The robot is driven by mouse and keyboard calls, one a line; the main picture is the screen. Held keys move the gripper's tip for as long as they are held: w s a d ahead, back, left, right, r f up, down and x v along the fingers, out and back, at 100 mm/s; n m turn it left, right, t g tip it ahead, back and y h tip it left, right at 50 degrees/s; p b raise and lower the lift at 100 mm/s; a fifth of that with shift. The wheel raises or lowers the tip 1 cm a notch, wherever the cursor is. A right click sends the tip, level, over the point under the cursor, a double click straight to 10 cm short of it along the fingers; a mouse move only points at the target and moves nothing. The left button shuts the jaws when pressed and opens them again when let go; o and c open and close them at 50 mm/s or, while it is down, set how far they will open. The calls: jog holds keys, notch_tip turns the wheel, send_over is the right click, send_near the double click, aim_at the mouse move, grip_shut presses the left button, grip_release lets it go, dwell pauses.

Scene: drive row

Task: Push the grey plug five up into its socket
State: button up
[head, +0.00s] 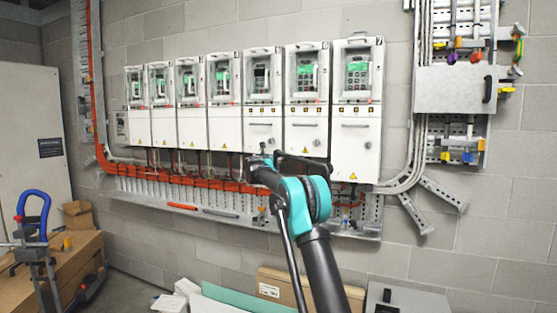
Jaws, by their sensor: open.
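The fifth drive cabinet from the left (263,85) hangs on the wall in the row, white with a dark display panel. My gripper (259,160) is small and dark in the head view, at the lower edge of this cabinet. It is open. My arm and its teal joint cover part of the space below the cabinets. I cannot make out the grey plug five or its socket; the area under the fifth cabinet is partly behind my gripper. I see nothing clearly held between the fingers.
An orange cable run (180,180) and a perforated metal rail (150,190) lie under the cabinets. A grey box (450,90) with coloured plugs around it is at right. Cardboard boxes (78,260) and a blue-handled cart (38,225) stand at left.

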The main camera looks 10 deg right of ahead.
jog(key=v, duration=1.1)
jog(key=shift+s, duration=0.15)
jog(key=s+d+f+m+g+y, duration=0.1)
jog(key=s+d+f+m+g, duration=0.1)
jog(key=s+d+f+m, duration=0.55)
jog(key=s+d+f+m+g, duration=0.25)
jog(key=s+f, duration=0.25)
jog(key=s, duration=0.6)
jog(key=s+d+f+m+g+y, duration=0.1)
jog(key=s+d+f+m+g, duration=0.25)
jog(key=s+f+m, duration=0.45)
jog(key=s+a+f+m+g+y, duration=0.1)
jog(key=s+f+m+y, duration=0.1)
jog(key=s+f+m, duration=0.2)
jog(key=s+a+f+m+g+y, duration=0.1)
jog(key=s+f+m, duration=0.3)
jog(key=s+f, duration=0.6)
jog(key=s+a+f+m+g+y, duration=0.1)
jog(key=s+a+f+m+y, duration=0.2)
jog(key=s, duration=1.8)
notch_tip(320, 180, down, 4)
jog(key=shift+s+a+f+m+y, duration=0.15)
jog(key=shift+s+a+m+y, duration=0.05)
jog(key=shift+s+m+y, duration=0.25)
jog(key=shift+w, duration=0.1)
